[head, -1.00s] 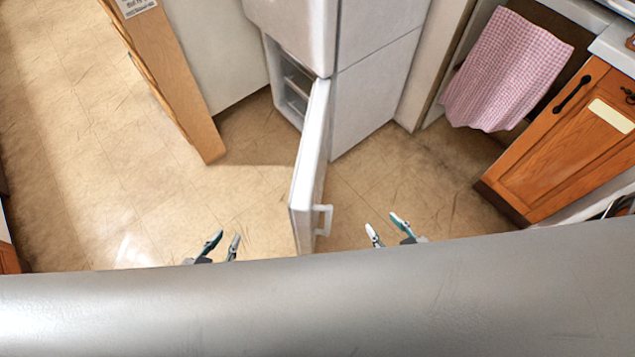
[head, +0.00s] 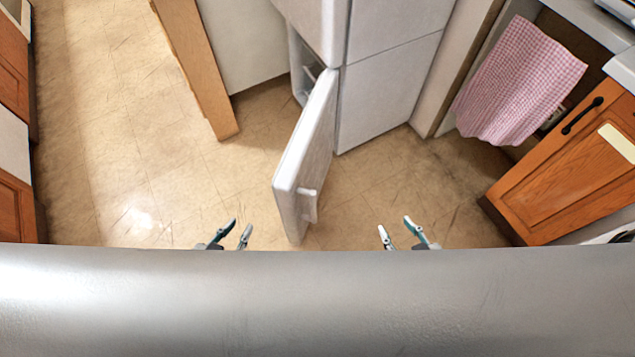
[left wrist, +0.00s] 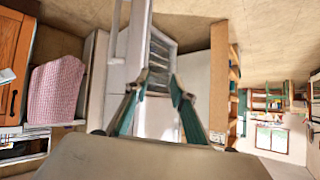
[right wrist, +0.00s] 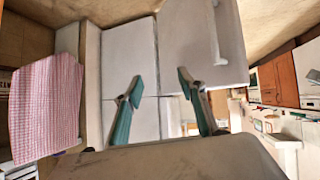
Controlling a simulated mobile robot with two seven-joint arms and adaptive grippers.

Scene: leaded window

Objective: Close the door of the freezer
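The white freezer (head: 385,100) stands at the top centre of the head view. Its lower door (head: 305,150) stands open toward me, with its outer face and handle (head: 308,203) on the right. Part of the inside shows left of the door. My left gripper (head: 240,228) is open and empty, left of the door. It also shows open in the left wrist view (left wrist: 155,86), before the shelved interior (left wrist: 160,55). My right gripper (head: 394,227) is open and empty, right of the door, apart from the handle. The door also shows in the right wrist view (right wrist: 200,50).
A wooden shelf unit (head: 195,65) stands left of the freezer. A pink checked towel (head: 520,80) hangs at the right, beside an orange wooden cabinet (head: 555,165). More cabinets (head: 15,205) line the left edge. The tiled floor (head: 120,150) on the left is clear.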

